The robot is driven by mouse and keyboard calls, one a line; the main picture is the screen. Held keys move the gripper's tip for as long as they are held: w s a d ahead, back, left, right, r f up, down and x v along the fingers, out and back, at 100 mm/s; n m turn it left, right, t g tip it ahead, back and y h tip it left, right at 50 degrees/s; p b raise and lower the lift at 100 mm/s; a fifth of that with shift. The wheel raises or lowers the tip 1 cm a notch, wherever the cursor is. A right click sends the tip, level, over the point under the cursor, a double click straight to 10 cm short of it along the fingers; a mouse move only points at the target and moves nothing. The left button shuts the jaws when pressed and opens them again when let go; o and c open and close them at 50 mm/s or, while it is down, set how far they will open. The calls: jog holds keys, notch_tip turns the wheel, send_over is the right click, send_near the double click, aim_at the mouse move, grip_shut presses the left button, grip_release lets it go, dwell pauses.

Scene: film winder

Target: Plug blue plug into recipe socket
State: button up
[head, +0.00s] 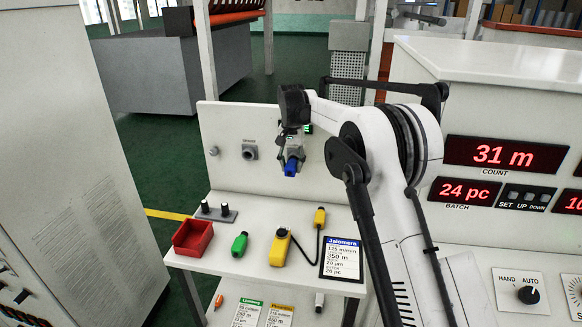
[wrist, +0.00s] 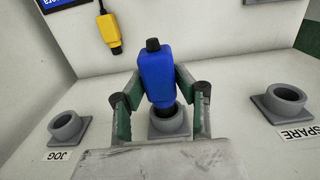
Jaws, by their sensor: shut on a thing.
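The blue plug (wrist: 156,76) is held between the two fingers of my gripper (wrist: 160,100). In the head view the blue plug (head: 291,168) shows below my gripper (head: 291,150), close in front of the upright white panel. In the wrist view its dark nose end lines up with the middle grey socket (wrist: 168,123) and overlaps its mouth. I cannot tell how far in it sits. The middle socket's label is hidden, so I cannot read whether it is the recipe socket. A socket labelled JOG (wrist: 66,127) is at left, one labelled SPARE (wrist: 286,100) at right.
The shelf below holds a red bin (head: 193,238), a green plug (head: 240,243), a yellow device (head: 280,248) with a cabled yellow plug (head: 319,218), and a Jalomera card (head: 341,258). A two-knob block (head: 215,211) stands behind the bin. The control console (head: 500,230) is at right.

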jog(key=shift+w, duration=0.5)
jog(key=shift+w+d, duration=0.1)
jog(key=shift+w, duration=0.1)
dwell(1.0)
jog(key=o, duration=1.3)
jog(key=shift+c, duration=0.2)
jog(key=shift+r, duration=0.1)
notch_tip(320, 180, up, 12)
